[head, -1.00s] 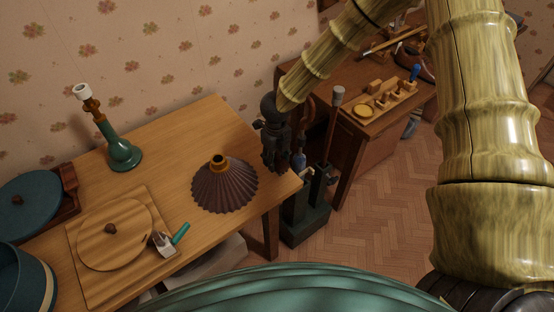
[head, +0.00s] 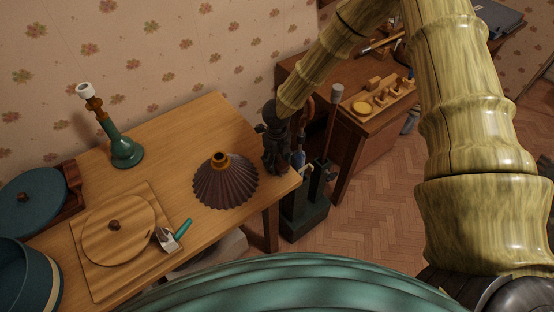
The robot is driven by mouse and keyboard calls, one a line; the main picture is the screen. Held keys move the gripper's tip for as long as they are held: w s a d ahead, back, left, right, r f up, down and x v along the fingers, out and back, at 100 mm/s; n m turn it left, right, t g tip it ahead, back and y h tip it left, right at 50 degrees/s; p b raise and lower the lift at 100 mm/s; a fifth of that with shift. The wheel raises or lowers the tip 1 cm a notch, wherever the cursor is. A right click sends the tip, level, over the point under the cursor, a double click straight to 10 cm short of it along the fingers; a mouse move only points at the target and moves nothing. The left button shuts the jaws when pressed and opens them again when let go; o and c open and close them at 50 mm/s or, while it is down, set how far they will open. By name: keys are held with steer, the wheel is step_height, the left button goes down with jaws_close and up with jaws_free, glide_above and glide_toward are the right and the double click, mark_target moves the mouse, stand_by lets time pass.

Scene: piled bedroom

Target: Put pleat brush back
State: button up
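A small brush-like tool (head: 168,239) with a pale head and a teal handle lies at the front edge of the square wooden board; I cannot tell if it is the pleat brush. A blue-handled tool (head: 298,159) shows just right of my gripper, above a dark green floor stand (head: 305,214); whether it rests in the stand is unclear. My dark gripper (head: 274,166) points down at the table's right end, just right of the brown pleated lampshade (head: 226,185). Its fingertips are small and dark, so their opening and any hold are unclear.
The wooden table (head: 190,130) also carries a teal lamp base (head: 125,151), a round wooden lid (head: 118,232) and teal round containers at left. A second desk (head: 358,118) behind holds a wooden rack (head: 385,97).

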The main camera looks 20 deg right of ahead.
steer(key=shift+r, duration=0.15)
step_height(320, 180, up, 12)
steer(key=b, duration=0.3)
stand_by(0.6)
stand_by(1.3)
